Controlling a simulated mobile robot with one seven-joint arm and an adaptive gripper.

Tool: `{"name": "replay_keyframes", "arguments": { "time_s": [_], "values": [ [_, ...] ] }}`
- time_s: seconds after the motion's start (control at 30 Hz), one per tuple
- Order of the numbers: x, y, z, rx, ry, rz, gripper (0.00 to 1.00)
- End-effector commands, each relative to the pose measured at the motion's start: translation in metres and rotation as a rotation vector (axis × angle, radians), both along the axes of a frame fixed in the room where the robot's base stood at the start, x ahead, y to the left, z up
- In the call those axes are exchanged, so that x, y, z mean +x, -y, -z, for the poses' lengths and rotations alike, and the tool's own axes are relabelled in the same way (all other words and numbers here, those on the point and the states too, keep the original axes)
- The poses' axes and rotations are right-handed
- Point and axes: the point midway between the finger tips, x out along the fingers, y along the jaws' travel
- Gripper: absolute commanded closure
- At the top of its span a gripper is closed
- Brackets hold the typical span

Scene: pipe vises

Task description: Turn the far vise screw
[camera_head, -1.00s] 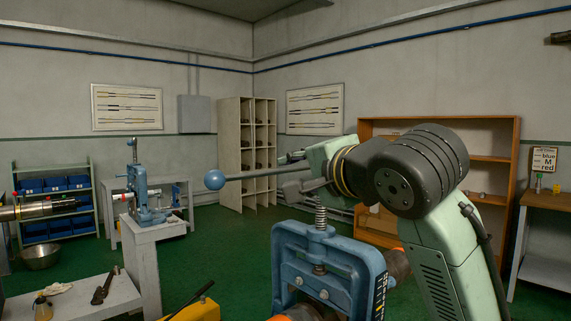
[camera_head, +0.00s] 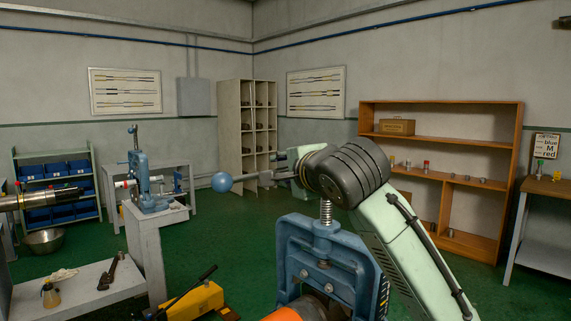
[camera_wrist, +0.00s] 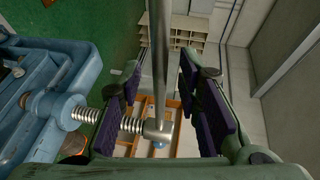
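The near blue vise (camera_head: 330,262) stands in front, with its upright threaded screw (camera_head: 326,212) on top. A grey bar with a blue ball end (camera_head: 221,182) reaches left from the top of that screw. The far blue vise (camera_head: 140,168) stands on a grey pedestal at the left, its screw upright and my gripper well away from it. My gripper (camera_head: 284,168) is at the near vise's bar. In the wrist view, the bar (camera_wrist: 159,60) and screw hub (camera_wrist: 158,128) lie between my parted fingers (camera_wrist: 158,100), with gaps on both sides. The screw top is partly hidden by my arm in the head view.
A low bench (camera_head: 75,292) with a bottle and a dark tool is at the lower left. A yellow tool (camera_head: 195,300) with a black lever lies left of the near vise. A wooden shelf (camera_head: 440,142) stands at the back right. Green floor is open in the middle.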

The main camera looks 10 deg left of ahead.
Motion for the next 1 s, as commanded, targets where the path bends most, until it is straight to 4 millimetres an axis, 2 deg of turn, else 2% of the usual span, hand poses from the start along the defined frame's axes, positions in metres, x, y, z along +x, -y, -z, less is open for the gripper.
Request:
{"name": "replay_keyframes", "arguments": {
  "time_s": [0.33, 0.8, 1.0],
  "values": [
    [0.0042, -0.0031, 0.0014, 0.0, 0.001, 0.0, 0.69],
    [0.0039, -0.0029, 0.0011, 0.0, 0.001, 0.0, 1.0],
    [0.0039, -0.0029, 0.0012, -0.001, 0.001, 0.0, 1.0]
  ]
}}
